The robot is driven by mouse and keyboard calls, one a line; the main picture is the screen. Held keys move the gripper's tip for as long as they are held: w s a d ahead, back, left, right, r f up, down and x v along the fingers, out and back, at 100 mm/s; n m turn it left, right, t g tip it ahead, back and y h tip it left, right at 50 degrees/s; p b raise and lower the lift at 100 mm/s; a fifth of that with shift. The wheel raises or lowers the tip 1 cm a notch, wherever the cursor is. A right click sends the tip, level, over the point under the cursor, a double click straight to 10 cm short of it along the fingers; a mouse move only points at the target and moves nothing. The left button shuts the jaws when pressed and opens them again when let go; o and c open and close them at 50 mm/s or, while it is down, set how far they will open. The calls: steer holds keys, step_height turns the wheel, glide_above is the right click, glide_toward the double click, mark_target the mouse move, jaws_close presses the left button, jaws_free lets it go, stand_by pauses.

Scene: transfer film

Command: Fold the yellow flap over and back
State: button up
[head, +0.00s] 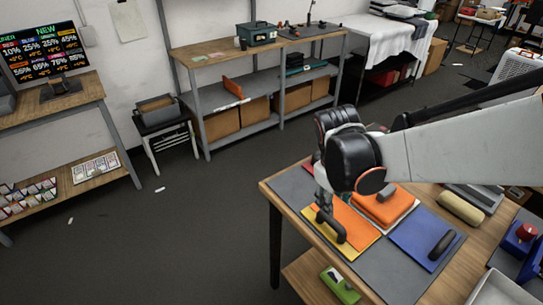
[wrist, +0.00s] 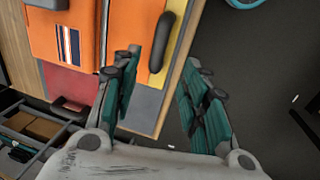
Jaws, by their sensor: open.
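A yellow flap (head: 354,250) lies flat along the near-left side of an orange panel (head: 357,232) on the grey mat. A dark bar handle (head: 339,234) sits on the flap. The wrist view shows the yellow strip (wrist: 157,82), its dark rounded handle (wrist: 167,42) and the orange panel (wrist: 100,35). My gripper (head: 322,192) is over the flap's far-left end, close to the handle. In the wrist view its teal fingers (wrist: 164,58) are spread with nothing between them, and the handle lies beyond the tips. Contact cannot be told.
A blue panel (head: 420,235) with a dark handle lies right of the orange panel. Behind is an orange block (head: 386,208) with a grey handle, and a beige roll (head: 461,208) lies further right. The wooden table (head: 274,185) ends just left of the mat, with open floor beyond.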

mark_target(333, 221)
steer(key=f+b, duration=0.1)
steer(key=f, duration=0.2)
steer(key=d+f+b, duration=0.1)
steer(key=f, duration=0.3)
steer(key=w+f+b, duration=0.1)
steer(key=f, duration=0.3)
steer(key=shift+w+d, duration=0.1)
steer(key=shift+d, duration=0.3)
steer(key=shift+r, duration=0.1)
jaws_close()
